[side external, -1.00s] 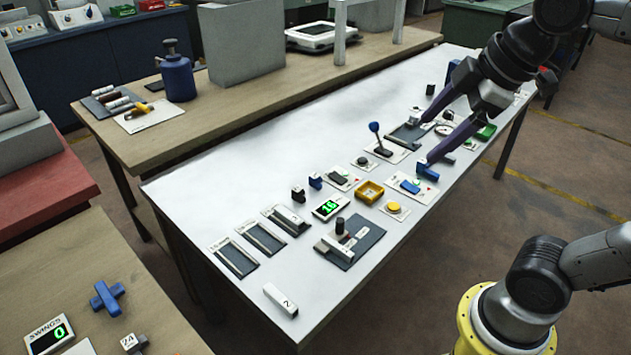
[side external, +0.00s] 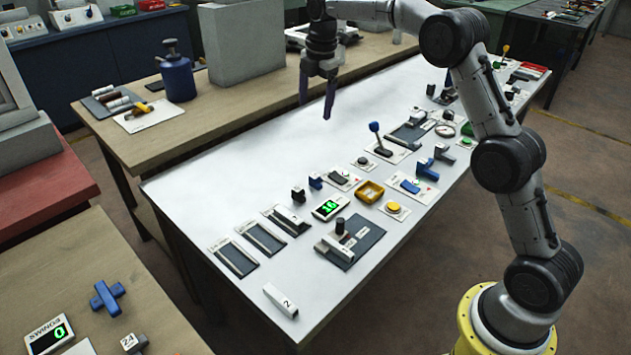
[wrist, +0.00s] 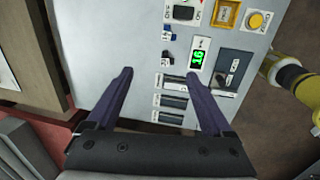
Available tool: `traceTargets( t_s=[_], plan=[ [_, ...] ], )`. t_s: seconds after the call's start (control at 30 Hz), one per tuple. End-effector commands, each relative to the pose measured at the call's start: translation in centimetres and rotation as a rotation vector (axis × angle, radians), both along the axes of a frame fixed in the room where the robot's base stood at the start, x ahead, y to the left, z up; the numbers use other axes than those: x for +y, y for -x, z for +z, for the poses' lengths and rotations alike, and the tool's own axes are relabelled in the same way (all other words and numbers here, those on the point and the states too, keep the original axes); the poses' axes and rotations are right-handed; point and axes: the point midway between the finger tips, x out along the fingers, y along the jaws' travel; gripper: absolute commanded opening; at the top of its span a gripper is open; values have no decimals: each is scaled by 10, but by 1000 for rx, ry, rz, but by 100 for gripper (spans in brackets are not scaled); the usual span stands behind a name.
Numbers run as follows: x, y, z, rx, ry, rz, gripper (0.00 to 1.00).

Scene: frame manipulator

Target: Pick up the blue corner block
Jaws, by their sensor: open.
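Two blue blocks could be the corner block, and I cannot tell which. A small blue block (side external: 315,181) stands on the white table beside a small black block (side external: 298,195); it also shows near the top of the wrist view (wrist: 168,33). A larger, angular blue block (side external: 425,168) lies farther right, beside a grey block. My gripper (side external: 317,110) is open and empty, pointing down above the back part of the table.
A yellow tray (side external: 370,191), a green display (side external: 330,207), a yellow button (side external: 393,208) and a blue-knobbed lever (side external: 376,135) stand near the blocks. Dark slotted plates (side external: 234,258) line the near part. The table's back left is clear.

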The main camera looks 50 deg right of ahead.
Motion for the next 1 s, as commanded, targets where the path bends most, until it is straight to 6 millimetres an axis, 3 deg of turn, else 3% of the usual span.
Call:
traceTargets(
  t_s=[0.03,0.1,0.23,0.8,1.0],
  plan=[
    [-7,-9,-24,28,-5,-10,85],
    [-14,-16,-51,59,-12,-21,85],
    [-22,-17,-89,117,-23,-35,85],
    [-26,-13,-180,149,-30,-45,85],
    [-26,-13,-193,147,-29,-45,85]
  ],
)
